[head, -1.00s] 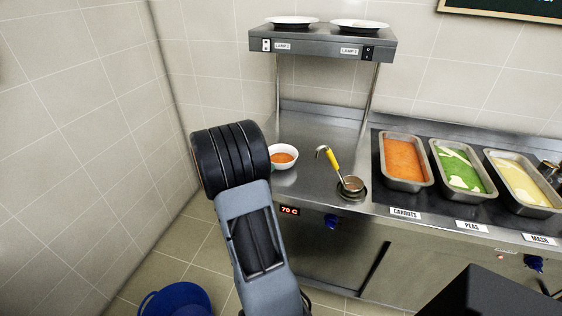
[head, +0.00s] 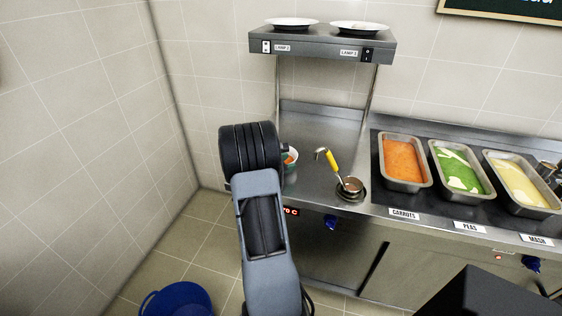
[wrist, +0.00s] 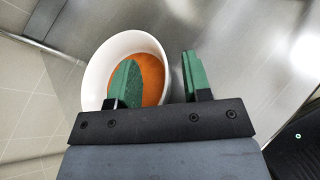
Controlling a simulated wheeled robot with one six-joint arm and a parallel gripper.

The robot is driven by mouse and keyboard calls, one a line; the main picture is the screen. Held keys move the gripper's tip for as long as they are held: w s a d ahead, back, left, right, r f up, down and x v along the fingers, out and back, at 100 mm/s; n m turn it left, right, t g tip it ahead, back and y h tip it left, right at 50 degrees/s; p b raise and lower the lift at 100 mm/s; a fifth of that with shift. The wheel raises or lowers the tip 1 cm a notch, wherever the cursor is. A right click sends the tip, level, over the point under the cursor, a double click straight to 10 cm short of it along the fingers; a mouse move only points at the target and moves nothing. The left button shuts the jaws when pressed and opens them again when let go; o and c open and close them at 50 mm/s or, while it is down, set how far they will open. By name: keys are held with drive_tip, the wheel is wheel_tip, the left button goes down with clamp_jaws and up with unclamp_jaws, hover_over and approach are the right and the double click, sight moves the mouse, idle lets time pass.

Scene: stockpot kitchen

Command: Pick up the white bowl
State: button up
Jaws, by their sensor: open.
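The white bowl (wrist: 96,76) holds orange soup or sauce and fills the left middle of the wrist view. In the head view, only a sliver of the bowl (head: 291,166) shows beside my arm, at the left end of the steel counter. My gripper (wrist: 159,58) is open with two green fingers. In the wrist view, the left finger overlaps the bowl's inside and the right finger is outside its right rim, so the right wall appears between them. I cannot tell whether the fingers touch the bowl. In the head view, my arm hides most of the gripper.
A ladle with a yellow handle (head: 333,161) stands in a round well right of the bowl. Trays of carrots (head: 404,160), peas (head: 460,167) and mash (head: 521,182) lie further right. A lamp shelf (head: 322,44) is above. A blue bucket (head: 176,300) is on the floor.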

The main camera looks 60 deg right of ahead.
drive_tip(key=shift+c, duration=0.4)
clamp_jaws()
